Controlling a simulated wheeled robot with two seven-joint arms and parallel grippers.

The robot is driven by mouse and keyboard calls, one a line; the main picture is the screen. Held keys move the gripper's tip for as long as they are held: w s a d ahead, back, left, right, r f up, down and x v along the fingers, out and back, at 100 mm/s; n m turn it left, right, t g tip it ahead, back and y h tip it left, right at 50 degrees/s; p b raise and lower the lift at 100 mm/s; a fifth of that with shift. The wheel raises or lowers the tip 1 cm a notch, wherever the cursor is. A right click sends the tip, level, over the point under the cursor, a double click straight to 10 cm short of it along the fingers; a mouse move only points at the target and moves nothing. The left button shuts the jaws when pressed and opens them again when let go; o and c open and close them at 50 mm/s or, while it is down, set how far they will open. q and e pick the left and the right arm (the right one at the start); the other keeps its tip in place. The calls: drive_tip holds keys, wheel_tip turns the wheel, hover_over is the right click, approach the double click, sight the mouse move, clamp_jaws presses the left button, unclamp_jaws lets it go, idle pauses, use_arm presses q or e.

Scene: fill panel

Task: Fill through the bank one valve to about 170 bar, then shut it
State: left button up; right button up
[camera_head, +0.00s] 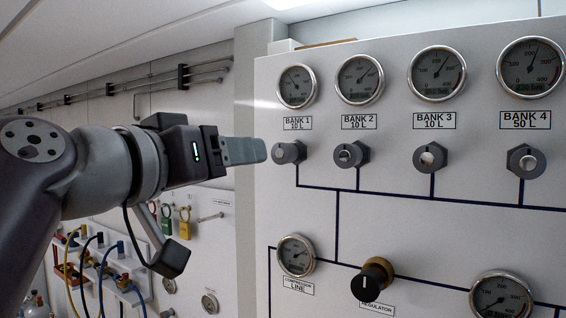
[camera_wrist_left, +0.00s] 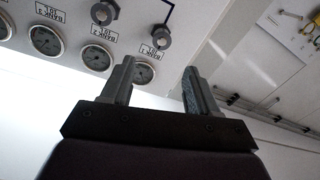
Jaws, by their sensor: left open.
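The bank 1 valve (camera_head: 288,152) is a grey knob on the white panel (camera_head: 400,225), under the BANK 1 10 L label. Its gauge (camera_head: 297,86) is above; the needle points up and left, too small to read exactly. My left gripper (camera_head: 264,150) points at the panel, with its tips close to the left of the bank 1 valve in the head view. In the left wrist view, which is upside down, its two fingers (camera_wrist_left: 160,66) are apart and empty. The bank 1 valve (camera_wrist_left: 161,38) shows beyond the tips, apart from them. My right gripper is not in view.
The bank 2 valve (camera_head: 351,154), bank 3 valve (camera_head: 430,157) and bank 4 valve (camera_head: 525,160) stand in a row to the right. Below are a compressor line gauge (camera_head: 296,256) and a black regulator knob (camera_head: 371,281). Coloured hoses (camera_head: 97,262) hang at lower left.

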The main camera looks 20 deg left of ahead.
use_arm(q)
drive_tip(key=p, duration=0.3)
approach(280, 155)
drive_tip(key=w+d, duration=0.1)
drive_tip(key=w, duration=0.1)
drive_tip(key=p+x, duration=0.1)
drive_tip(key=x, duration=0.1)
drive_tip(key=p+x, duration=0.1)
drive_tip(key=x, duration=0.1)
drive_tip(key=p+x, duration=0.1)
drive_tip(key=x, duration=0.1)
drive_tip(key=shift+w+a+r, duration=0.15)
drive_tip(key=shift+a, duration=0.1)
drive_tip(key=shift+w+d, duration=0.2)
drive_tip(key=shift+d, duration=0.15)
drive_tip(key=shift+a, duration=0.15)
drive_tip(key=c, duration=1)
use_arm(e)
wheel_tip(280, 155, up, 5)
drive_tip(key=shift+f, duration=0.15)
